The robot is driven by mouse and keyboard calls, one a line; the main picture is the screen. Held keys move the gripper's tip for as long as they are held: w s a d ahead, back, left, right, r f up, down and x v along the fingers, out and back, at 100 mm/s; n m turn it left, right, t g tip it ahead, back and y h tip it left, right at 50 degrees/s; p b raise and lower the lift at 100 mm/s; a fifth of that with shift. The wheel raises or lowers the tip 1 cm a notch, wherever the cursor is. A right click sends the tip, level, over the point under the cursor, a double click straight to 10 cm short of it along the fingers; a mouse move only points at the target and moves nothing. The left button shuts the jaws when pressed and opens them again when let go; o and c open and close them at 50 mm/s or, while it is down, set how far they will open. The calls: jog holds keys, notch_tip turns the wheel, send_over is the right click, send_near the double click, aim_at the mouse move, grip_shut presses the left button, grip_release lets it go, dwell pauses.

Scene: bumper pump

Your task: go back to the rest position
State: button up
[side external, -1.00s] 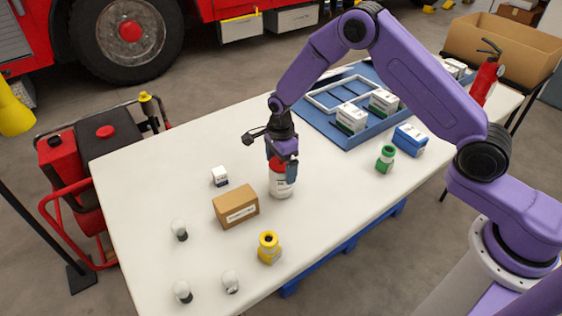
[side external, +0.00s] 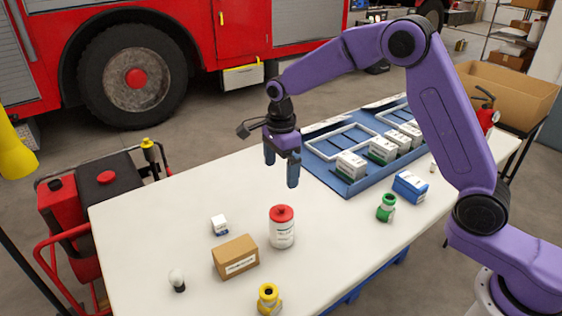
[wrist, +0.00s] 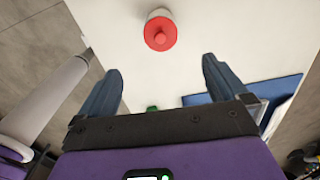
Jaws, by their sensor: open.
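My gripper (side external: 281,172) is open and empty in the side view, in the air above the white table, its fingers pointing down. A white bottle with a red cap (side external: 282,227) stands upright on the table below it, apart from the fingers. In the wrist view the bottle's red cap (wrist: 160,33) shows beyond the two spread fingertips (wrist: 160,72), with nothing between them.
A green item (side external: 386,208), a blue box (side external: 410,187) and a blue tray (side external: 325,176) with white boxes are to the right.

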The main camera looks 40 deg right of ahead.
jog(key=shift+r, duration=0.7)
